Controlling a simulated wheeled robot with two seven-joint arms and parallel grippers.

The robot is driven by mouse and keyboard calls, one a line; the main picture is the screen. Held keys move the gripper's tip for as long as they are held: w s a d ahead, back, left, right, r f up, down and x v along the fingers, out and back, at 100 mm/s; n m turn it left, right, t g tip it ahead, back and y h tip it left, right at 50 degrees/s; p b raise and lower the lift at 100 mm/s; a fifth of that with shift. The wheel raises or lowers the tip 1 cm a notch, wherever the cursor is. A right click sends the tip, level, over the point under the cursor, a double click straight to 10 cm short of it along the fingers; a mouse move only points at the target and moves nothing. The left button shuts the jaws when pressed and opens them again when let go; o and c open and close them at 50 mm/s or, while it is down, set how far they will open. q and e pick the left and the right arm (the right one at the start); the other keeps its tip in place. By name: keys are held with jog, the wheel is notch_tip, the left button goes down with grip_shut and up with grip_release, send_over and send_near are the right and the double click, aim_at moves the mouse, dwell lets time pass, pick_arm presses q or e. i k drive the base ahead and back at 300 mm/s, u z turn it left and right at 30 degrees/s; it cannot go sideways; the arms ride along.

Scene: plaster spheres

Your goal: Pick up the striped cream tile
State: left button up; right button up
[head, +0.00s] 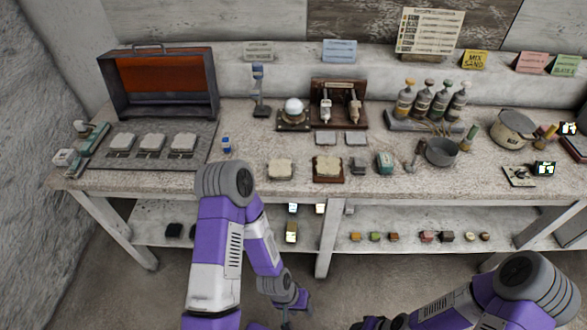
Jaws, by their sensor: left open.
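Two cream square tiles lie at the front of the bench: one bare tile (281,167) and one on a brown base (327,166). Three more pale tiles, left (122,143), middle (152,143) and right (184,143), lie on a grey board. Stripes are too fine to make out, so I cannot tell which is the striped one. My left arm bends down in front of the bench, and its gripper (288,312) is open, low near the bottom edge, well away from the tiles. My right arm shows at bottom right; its gripper is out of view.
A lower shelf (400,215) carries several small blocks. My left elbow rises near the bench's front edge.

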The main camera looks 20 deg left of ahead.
aim_at(278, 168)
jog(key=z, duration=2.25)
jog(key=k, duration=1.25)
jog(key=u, duration=1.85)
jog(key=i, duration=0.3)
jog(key=z, duration=0.05)
